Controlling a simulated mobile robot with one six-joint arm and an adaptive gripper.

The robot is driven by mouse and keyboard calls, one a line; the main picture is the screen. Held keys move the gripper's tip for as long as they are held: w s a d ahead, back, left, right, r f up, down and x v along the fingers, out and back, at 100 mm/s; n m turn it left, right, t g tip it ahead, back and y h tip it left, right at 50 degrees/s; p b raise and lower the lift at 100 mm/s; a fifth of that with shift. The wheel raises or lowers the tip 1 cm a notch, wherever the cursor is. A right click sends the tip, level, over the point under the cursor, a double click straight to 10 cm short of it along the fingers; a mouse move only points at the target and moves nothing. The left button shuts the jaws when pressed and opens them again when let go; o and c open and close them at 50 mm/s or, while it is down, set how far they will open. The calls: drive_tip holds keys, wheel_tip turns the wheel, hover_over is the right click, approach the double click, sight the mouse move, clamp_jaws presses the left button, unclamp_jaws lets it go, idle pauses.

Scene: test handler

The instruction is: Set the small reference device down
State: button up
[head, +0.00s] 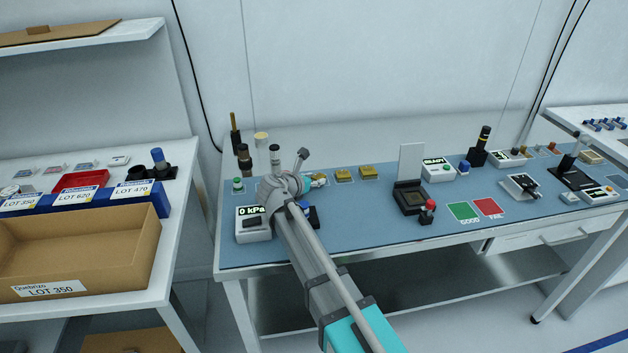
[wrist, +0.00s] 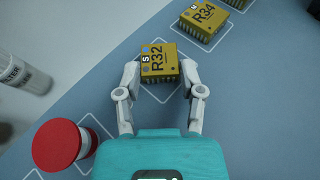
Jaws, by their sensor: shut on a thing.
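The small reference device (wrist: 160,62) is a yellow block marked R32 with a white S tag. In the wrist view my gripper (wrist: 161,75) has one finger on each side of it and is shut on it. A white outlined square on the mat shows partly beneath the device; I cannot tell whether the device touches the mat. In the head view my gripper (head: 312,182) is over the left part of the blue bench mat, and my wrist hides most of what it holds. A similar yellow device marked R34 (wrist: 205,16) sits apart, to the upper right.
A red-capped cylinder (wrist: 60,146) stands close by at lower left in the wrist view. In the head view, a pressure readout (head: 252,224) showing 0 kPa is left of my arm. Two yellow devices sit to the right, one here (head: 368,171). A black socket (head: 411,198) stands further right.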

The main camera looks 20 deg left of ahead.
drive_tip(key=shift+f, duration=0.2)
drive_tip(key=o, duration=1)
drive_tip(key=shift+r, duration=0.2)
drive_tip(key=shift+s+r, duration=0.1)
drive_tip(key=p+v, duration=0.4)
drive_tip(key=v, duration=0.7)
drive_tip(key=shift+s+a+r+p, duration=0.1)
drive_tip(key=shift+s+p, duration=0.25)
drive_tip(key=shift+p, duration=0.05)
